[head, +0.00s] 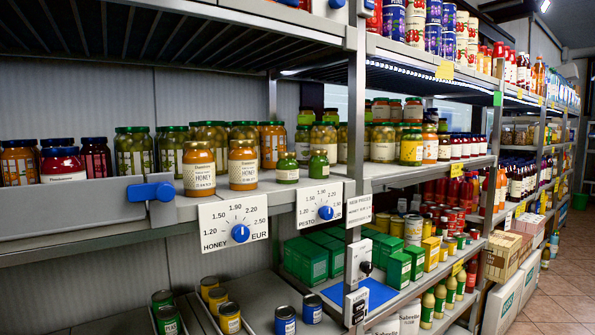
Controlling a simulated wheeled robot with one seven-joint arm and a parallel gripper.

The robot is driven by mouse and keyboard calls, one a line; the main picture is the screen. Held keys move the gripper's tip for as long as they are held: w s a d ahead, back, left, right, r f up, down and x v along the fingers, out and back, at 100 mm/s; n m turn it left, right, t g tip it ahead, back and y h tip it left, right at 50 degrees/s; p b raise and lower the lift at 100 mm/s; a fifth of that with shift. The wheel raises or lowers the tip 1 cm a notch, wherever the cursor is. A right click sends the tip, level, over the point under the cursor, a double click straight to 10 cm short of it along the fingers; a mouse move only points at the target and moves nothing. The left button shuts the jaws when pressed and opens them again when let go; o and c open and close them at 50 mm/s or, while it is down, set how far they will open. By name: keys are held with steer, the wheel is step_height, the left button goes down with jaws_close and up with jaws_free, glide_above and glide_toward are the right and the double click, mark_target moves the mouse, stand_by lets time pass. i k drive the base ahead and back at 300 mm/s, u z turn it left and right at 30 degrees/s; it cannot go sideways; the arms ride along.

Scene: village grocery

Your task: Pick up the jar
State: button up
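Several jars stand on the middle shelf, and I cannot tell which one the task means. Two honey jars, a left one (199,170) and a right one (243,168), with orange contents and pale labels stand near the front edge. Two small green jars, a left one (288,169) and a right one (318,168), stand to their right. A red jar with a blue lid (62,165) is at the left, its lower part hidden behind a grey panel. Larger jars of green contents (134,152) stand behind. My gripper does not show in the head view.
The grey panel (75,208) with a blue handle (151,191) runs along the shelf front at left. Price boards with blue dials, a honey one (225,221) and a pesto one (322,208), hang on the edge. A metal post (356,110) stands right of the green jars.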

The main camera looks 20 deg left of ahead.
mark_target(319, 162)
steer(key=u, duration=0.1)
steer(key=i, duration=1)
steer(key=z, duration=0.1)
